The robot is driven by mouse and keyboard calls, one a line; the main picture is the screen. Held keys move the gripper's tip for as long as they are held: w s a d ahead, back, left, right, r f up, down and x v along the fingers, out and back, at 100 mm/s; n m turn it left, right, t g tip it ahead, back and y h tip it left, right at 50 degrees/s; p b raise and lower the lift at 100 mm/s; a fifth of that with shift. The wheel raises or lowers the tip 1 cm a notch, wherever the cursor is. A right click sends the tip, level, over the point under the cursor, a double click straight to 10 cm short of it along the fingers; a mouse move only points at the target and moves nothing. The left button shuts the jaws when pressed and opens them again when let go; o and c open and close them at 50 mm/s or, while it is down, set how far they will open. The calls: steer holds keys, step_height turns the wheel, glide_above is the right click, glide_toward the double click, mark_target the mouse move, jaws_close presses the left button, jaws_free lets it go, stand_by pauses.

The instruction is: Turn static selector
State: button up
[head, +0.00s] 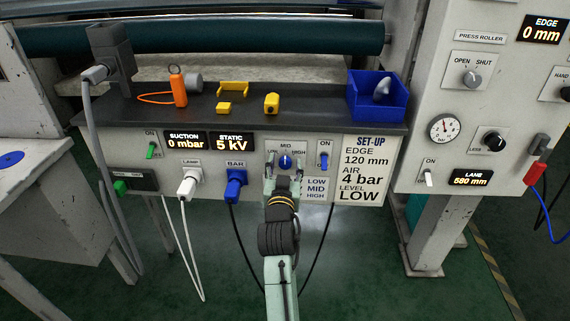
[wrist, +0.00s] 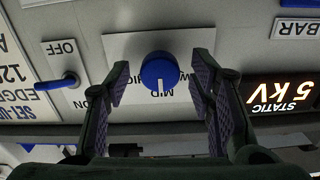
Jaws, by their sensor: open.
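The static selector is a blue round knob (head: 285,161) on the grey panel front, on a plate marked MID and HIGH. Its white pointer line is at MID. The knob also shows in the upside-down wrist view (wrist: 158,70). My gripper (head: 284,168) is open in front of the knob. In the wrist view its two fingers (wrist: 161,82) stand on either side of the knob, with a visible gap at each side. The LOW mark on the plate is hidden. The STATIC display (head: 231,142) reads 5 kV.
A blue toggle switch (head: 323,160) stands close to the right of the knob. The blue BAR plug (head: 235,188) and its cable are to the left. The set-up card (head: 365,170) reads LEVEL LOW. A blue bin (head: 378,108) and small yellow parts lie on the shelf above.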

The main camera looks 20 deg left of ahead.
steer(key=shift+w, duration=0.15)
steer(key=shift+c, duration=0.3)
steer(key=c, duration=1.1)
